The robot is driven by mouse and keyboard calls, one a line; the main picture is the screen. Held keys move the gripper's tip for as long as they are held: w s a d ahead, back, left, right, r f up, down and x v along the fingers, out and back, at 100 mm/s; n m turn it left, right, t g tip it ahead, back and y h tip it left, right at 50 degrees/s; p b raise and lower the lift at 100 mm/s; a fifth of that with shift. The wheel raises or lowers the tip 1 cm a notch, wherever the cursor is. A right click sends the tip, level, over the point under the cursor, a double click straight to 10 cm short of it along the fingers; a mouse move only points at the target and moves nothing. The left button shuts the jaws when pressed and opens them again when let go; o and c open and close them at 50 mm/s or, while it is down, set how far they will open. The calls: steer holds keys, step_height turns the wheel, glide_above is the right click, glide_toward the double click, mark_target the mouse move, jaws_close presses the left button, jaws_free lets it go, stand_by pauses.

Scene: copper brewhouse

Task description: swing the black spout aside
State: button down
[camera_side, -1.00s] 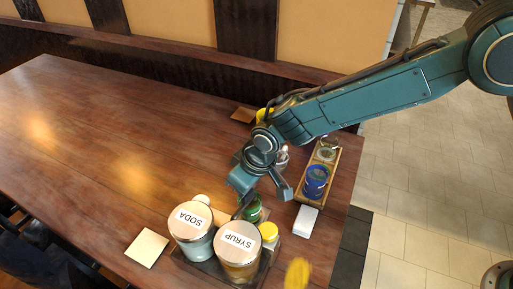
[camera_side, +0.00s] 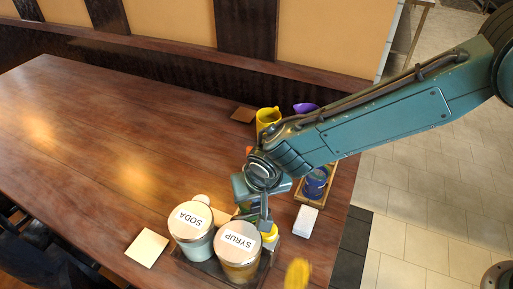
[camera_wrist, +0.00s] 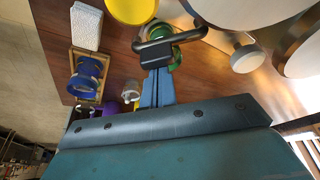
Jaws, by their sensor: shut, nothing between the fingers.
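The black spout (camera_wrist: 188,37) shows in the wrist view as a dark bent bar with a loop, just beyond my fingertips. My gripper (camera_wrist: 157,75) is shut and empty, its tips close to the spout; I cannot tell whether they touch. In the side view my gripper (camera_side: 265,222) points down just behind the SYRUP canister (camera_side: 239,265), and I cannot make out the spout there. The SODA canister (camera_side: 191,245) stands to the left. A green jar (camera_wrist: 178,57) is partly hidden below the spout in the wrist view.
A yellow-lidded jar (camera_side: 270,233) stands close beside my gripper. A white block (camera_side: 305,222) and a blue cup (camera_side: 315,181) on a wooden tray lie to the right. Yellow (camera_side: 267,118) and purple (camera_side: 305,107) cups stand behind. The table's left is clear.

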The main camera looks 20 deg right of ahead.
steer(key=shift+s, duration=0.35)
steer(key=shift+w+d, duration=0.1)
stand_by(0.5)
step_height(320, 180, up, 10)
steer(key=shift+w+f, duration=0.25)
stand_by(0.7)
